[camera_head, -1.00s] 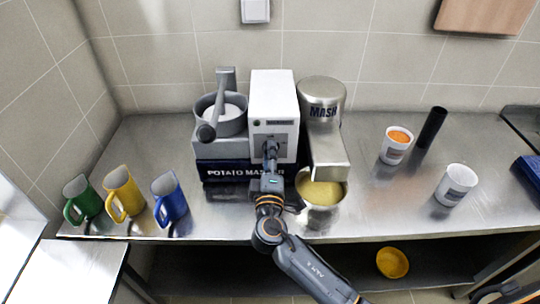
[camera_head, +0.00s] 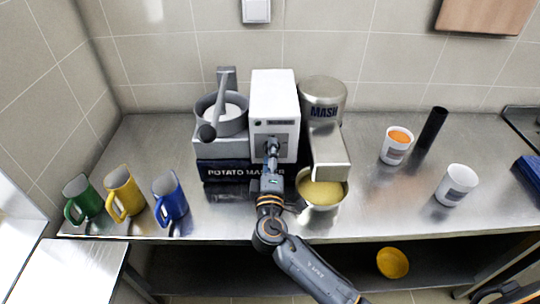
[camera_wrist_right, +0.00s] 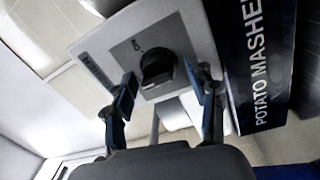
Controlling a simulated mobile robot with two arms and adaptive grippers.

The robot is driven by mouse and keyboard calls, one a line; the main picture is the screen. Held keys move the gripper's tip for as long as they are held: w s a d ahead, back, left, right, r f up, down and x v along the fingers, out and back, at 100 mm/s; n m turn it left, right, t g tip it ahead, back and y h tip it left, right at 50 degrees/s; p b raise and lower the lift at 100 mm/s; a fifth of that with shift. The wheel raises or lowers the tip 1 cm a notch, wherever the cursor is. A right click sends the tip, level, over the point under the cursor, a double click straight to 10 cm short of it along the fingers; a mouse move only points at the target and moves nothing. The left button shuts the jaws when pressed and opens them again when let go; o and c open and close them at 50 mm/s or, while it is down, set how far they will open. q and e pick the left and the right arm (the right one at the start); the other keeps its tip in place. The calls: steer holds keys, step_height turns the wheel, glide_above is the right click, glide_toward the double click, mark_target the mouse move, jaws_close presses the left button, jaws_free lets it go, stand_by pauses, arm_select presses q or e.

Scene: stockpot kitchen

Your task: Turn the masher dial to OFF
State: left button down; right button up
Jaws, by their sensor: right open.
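The potato masher stands on the steel counter, with a white control box (camera_head: 273,95), a grey hopper (camera_head: 222,118) at its left and a steel cylinder marked MASH (camera_head: 322,97) at its right. The black masher dial (camera_wrist_right: 157,69) is on the box's front panel in the right wrist view; in the head view my gripper hides it. My right gripper (camera_head: 272,150) is in front of the panel. In the wrist view its open fingers (camera_wrist_right: 167,92) are on either side of the dial, with gaps visible. My left gripper is not in view.
A bowl of yellow mash (camera_head: 322,191) sits under the spout. Green (camera_head: 83,199), yellow (camera_head: 124,192) and blue (camera_head: 170,199) mugs stand at left. Two white cups (camera_head: 396,148) (camera_head: 457,185) and a black cylinder (camera_head: 432,128) stand at right. A yellow bowl (camera_head: 392,263) is on the lower shelf.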

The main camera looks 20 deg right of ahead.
steer(key=v, duration=1.2)
